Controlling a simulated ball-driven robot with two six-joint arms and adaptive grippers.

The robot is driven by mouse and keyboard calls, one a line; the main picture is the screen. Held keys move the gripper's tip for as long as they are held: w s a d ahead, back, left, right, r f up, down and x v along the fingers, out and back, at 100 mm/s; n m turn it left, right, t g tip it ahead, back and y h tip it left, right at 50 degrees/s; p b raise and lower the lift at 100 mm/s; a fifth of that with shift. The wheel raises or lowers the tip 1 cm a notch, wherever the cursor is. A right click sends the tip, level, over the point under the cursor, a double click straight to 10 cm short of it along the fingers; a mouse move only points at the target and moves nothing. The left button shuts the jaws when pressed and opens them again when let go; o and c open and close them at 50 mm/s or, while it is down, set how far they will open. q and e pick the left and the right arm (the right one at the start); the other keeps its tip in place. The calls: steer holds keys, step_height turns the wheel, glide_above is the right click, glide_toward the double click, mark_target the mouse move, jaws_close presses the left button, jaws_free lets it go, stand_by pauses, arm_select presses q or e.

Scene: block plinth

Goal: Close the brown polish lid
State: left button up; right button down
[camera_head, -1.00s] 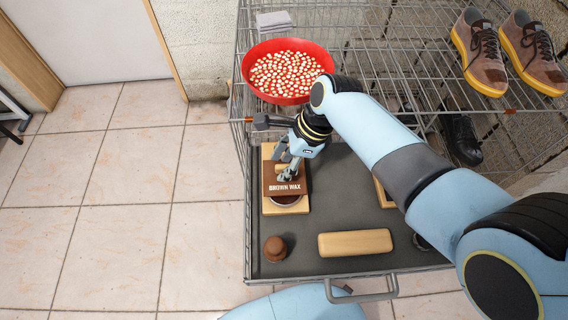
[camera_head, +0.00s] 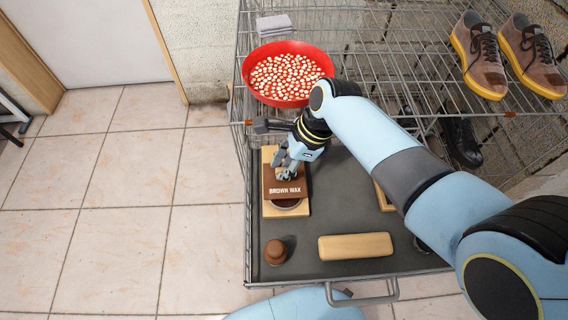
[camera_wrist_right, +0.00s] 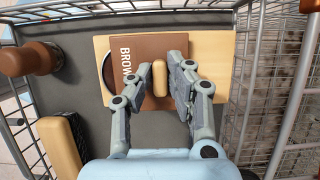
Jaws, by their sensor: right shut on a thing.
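The brown lid (camera_head: 286,190) is a flat square plate lettered "BROWN WAX", with a small pale wooden knob. It lies over most of a round dark well (camera_head: 287,204) in a pale wooden block (camera_head: 285,212); a crescent of the well shows at the near edge. In the wrist view the lid (camera_wrist_right: 140,48) and the well's rim (camera_wrist_right: 106,72) show on the block (camera_wrist_right: 215,58). My right gripper (camera_head: 285,174) is shut on the lid's knob (camera_wrist_right: 158,78), with a finger (camera_wrist_right: 168,72) on each side. My left gripper is not in view.
The dark tray (camera_head: 340,200) sits in a wire rack. A brown knobbed piece (camera_head: 275,251) and a wooden brush back (camera_head: 355,244) lie near the front. A red bowl (camera_head: 289,68) of pale pieces stands behind; shoes (camera_head: 505,55) sit on the right shelf.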

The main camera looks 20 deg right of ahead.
mark_target(279, 187)
steer(key=s+p, duration=0.2)
steer(key=shift+s+a+r+p, duration=0.2)
steer(key=shift+s+a+p, duration=0.15)
steer(key=shift+p, duration=0.05)
steer(key=shift+s+a+f, duration=0.1)
steer(key=shift+s, duration=0.1)
steer(key=shift+f, duration=0.2)
steer(key=c, duration=1.3)
jaws_free()
steer(key=shift+s, duration=0.1)
steer(key=shift+r, duration=0.2)
steer(key=v, duration=1.1)
steer(key=shift+d+r, duration=0.25)
steer(key=shift+r, duration=0.05)
